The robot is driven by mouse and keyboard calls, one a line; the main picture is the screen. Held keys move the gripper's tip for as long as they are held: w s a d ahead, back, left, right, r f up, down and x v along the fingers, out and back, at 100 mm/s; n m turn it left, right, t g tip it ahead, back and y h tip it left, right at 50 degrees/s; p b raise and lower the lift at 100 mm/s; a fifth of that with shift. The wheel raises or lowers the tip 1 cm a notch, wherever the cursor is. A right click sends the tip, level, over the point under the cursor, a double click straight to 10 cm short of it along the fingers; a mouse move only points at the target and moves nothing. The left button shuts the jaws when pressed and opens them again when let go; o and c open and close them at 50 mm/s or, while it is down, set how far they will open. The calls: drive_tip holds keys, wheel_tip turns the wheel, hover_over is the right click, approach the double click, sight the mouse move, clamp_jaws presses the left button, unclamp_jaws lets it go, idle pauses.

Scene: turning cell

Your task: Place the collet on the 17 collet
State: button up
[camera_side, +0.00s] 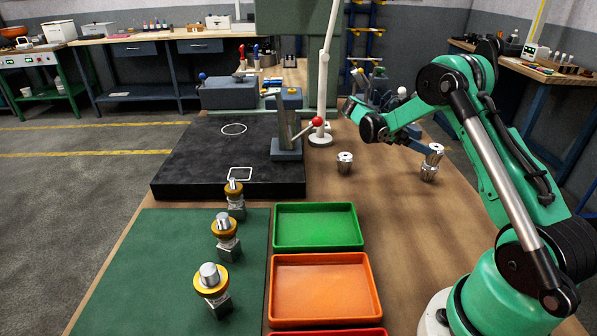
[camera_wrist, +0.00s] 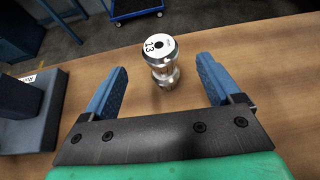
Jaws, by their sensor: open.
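A silver collet (camera_wrist: 160,48) marked 13 on its top face stands upright in the wrist view. Its lower part (camera_wrist: 166,74) has a second flared section below a narrow waist, and I cannot tell if that is a separate collet beneath. In the side view this silver stack (camera_side: 433,160) stands at the right of the wooden table. My gripper (camera_wrist: 162,67) is open and empty, its blue fingers spread to either side of the stack and apart from it. Another silver collet (camera_side: 345,162) stands alone to the left in the side view; its number is unreadable. No 17 is legible.
A black plate (camera_side: 200,160) with a lever fixture (camera_side: 287,147) lies left of the collets. Green (camera_side: 318,228) and orange (camera_side: 325,290) trays are in front, beside several brass-ringed parts on a green mat (camera_side: 150,260). Bare wood (camera_side: 400,215) surrounds the collets.

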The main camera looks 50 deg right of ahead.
drive_tip(key=w+a+r+t, duration=0.5)
drive_tip(key=w+a+r, duration=0.15)
drive_tip(key=a, duration=0.35)
drive_tip(key=s+a+m+t+y, duration=0.2)
drive_tip(key=a+m+t+y, duration=0.1)
drive_tip(key=a, duration=0.4)
drive_tip(key=s+a+m+t+y, duration=0.2)
drive_tip(key=a+t, duration=0.3)
drive_tip(key=a, duration=0.2)
drive_tip(key=s+a+f+m+t+y, duration=0.1)
drive_tip(key=s+a+m+t+y, duration=0.1)
drive_tip(key=a, duration=0.5)
drive_tip(key=shift+m+t+y, duration=0.8)
drive_tip(key=shift+t, duration=0.1)
